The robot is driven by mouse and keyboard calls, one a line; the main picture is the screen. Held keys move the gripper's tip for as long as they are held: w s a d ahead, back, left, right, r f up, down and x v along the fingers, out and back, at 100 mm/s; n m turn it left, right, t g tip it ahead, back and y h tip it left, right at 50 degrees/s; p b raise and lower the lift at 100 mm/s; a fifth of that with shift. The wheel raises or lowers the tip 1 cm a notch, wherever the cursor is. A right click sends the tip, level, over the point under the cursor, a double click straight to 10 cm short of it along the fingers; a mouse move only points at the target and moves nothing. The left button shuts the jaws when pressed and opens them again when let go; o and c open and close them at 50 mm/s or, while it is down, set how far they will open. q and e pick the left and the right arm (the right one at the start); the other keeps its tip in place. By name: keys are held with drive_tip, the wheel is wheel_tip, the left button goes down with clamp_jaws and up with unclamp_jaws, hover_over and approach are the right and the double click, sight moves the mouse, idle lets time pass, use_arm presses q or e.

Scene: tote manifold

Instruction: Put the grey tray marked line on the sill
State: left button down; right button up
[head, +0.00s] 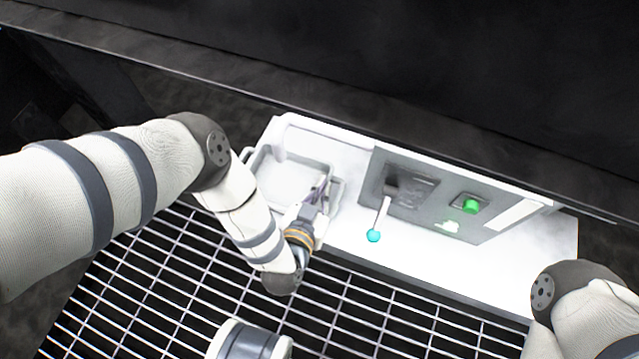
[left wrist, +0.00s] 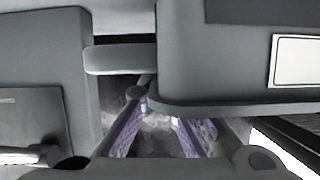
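A pale grey tray (head: 262,160) with a raised rim is at the left end of the white ledge (head: 400,262). No marking on it is readable in the head view. My left gripper (head: 322,192) is at the tray's near right side, low and partly over its edge. In the left wrist view, the purple-padded fingers (left wrist: 162,128) stand apart, with a gap between them. My right gripper is out of view.
A grey panel (head: 425,180) beside the tray carries a lever with a cyan knob (head: 374,236) and a green button (head: 470,205). A dark wall rises behind the ledge. Open metal grating (head: 150,270) lies in front. The ledge's right part is clear.

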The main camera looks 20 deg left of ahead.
use_arm(q)
wheel_tip(320, 180, down, 2)
drive_tip(key=shift+f+b, duration=0.15)
drive_tip(key=shift+b, duration=0.5)
drive_tip(key=c, duration=1.8)
unclamp_jaws()
drive_tip(key=shift+r, duration=0.2)
drive_tip(key=shift+s+p, duration=0.1)
drive_tip(key=shift+p, duration=0.2)
